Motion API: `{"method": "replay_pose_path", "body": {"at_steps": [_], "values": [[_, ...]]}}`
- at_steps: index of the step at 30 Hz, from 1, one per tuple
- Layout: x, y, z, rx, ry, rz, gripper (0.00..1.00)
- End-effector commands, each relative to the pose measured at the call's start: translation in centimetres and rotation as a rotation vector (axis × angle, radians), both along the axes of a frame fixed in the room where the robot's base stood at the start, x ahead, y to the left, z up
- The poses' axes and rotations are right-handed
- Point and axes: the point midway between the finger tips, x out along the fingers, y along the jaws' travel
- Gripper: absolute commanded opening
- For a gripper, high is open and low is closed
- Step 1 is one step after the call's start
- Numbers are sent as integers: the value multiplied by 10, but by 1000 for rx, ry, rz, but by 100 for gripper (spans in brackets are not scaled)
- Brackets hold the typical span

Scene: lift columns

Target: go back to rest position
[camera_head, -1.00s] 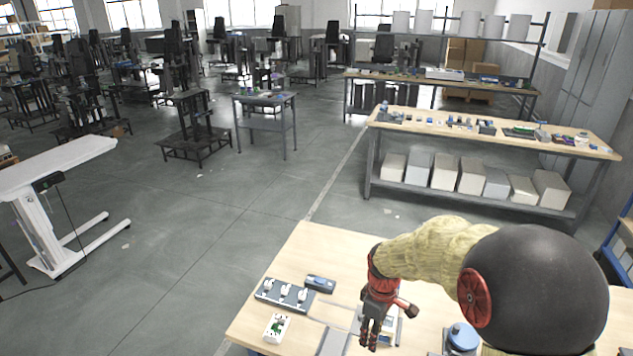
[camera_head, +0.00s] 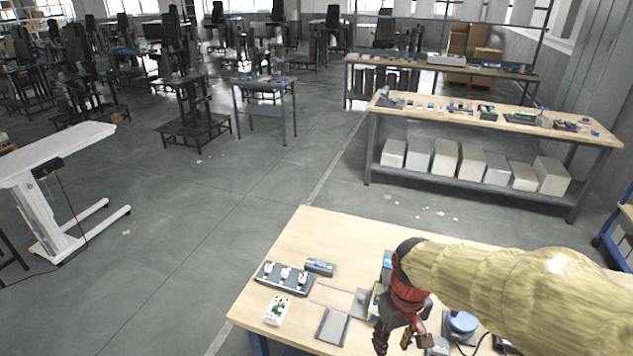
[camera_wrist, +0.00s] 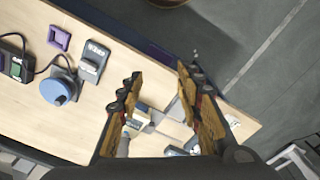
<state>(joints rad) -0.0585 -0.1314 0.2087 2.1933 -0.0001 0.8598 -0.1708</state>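My gripper (camera_head: 404,342) hangs over the near workbench (camera_head: 345,228) at the lower middle of the head view, fingers pointing down. In the wrist view its two orange and black fingers (camera_wrist: 158,76) stand well apart with nothing held between them. Parts on the bench show beyond the gap. My arm, in a yellowish sleeve, reaches in from the right and hides part of the bench. The gripper's height above the bench is hard to tell.
On the bench are a black tray with white parts (camera_head: 286,277), a white box (camera_head: 277,311), a grey plate (camera_head: 332,325) and a round blue device (camera_head: 461,322). A purple frame (camera_wrist: 59,38) lies near the bench edge. Open floor (camera_head: 220,240) lies left.

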Motion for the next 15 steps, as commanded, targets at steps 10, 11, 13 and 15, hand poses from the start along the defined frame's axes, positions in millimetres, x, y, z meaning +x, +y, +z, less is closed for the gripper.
{"method": "replay_pose_path", "body": {"at_steps": [10,11,13,15], "values": [[-75,-13,64,31,-225,-200,36],[-80,-14,68,34,-248,-206,36],[-91,-16,77,41,-301,-210,36],[-99,-18,86,45,-352,-214,36]]}}
